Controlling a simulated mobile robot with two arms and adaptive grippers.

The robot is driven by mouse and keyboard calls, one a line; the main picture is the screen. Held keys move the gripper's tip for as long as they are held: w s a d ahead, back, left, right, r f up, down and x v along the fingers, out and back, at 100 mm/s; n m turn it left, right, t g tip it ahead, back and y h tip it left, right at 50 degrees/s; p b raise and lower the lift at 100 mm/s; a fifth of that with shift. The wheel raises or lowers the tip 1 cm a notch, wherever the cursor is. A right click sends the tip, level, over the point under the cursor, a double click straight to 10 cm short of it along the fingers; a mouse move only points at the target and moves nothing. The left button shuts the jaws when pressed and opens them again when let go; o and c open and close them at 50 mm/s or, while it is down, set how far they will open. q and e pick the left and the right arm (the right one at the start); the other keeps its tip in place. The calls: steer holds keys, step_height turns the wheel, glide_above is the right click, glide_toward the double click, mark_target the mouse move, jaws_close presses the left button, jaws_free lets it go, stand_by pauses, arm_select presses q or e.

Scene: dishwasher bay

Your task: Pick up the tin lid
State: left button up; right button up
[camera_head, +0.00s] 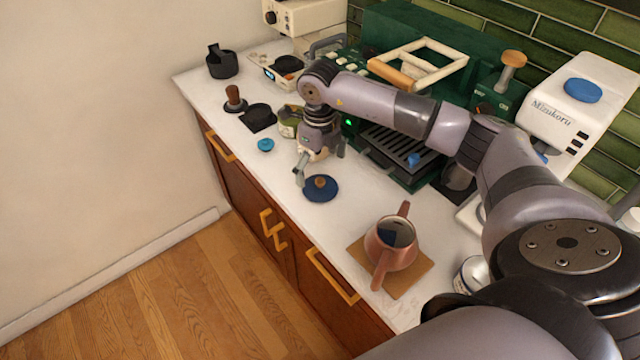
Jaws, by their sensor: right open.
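A dark blue round lid (322,192) with a brown knob lies flat on the white counter near its front edge; it looks like the tin lid. My right gripper (309,168) is open and points down just above and behind this lid. One pale finger hangs near the lid's left edge; I cannot tell whether it touches. A green tin (288,122) stands behind my right gripper, partly hidden by it. My left gripper is not in view.
A small blue round piece (265,145) lies left of the gripper. A tamper (234,98) stands farther left. A copper pot (397,258) sits on a brown mat (412,278) to the right. A green coffee machine (385,165) stands behind. Counter between lid and pot is clear.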

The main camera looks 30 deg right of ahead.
mark_target(318, 179)
steer(key=shift+s+a+f+p, duration=0.1)
steer(key=shift+a+f+p, duration=0.05)
steer(key=shift+f+p, duration=0.8)
step_height(318, 179, down, 3)
steer(key=shift+r+p, duration=0.2)
steer(key=shift+p, duration=0.1)
steer(key=shift+f, duration=0.3)
steer(key=c, duration=1.1)
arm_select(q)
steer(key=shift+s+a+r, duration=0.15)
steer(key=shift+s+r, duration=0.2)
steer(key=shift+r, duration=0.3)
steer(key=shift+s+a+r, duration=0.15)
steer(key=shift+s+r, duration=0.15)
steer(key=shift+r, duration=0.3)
arm_select(e)
steer(key=shift+o, duration=0.2)
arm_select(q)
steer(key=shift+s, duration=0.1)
arm_select(e)
steer(key=shift+r, duration=0.1)
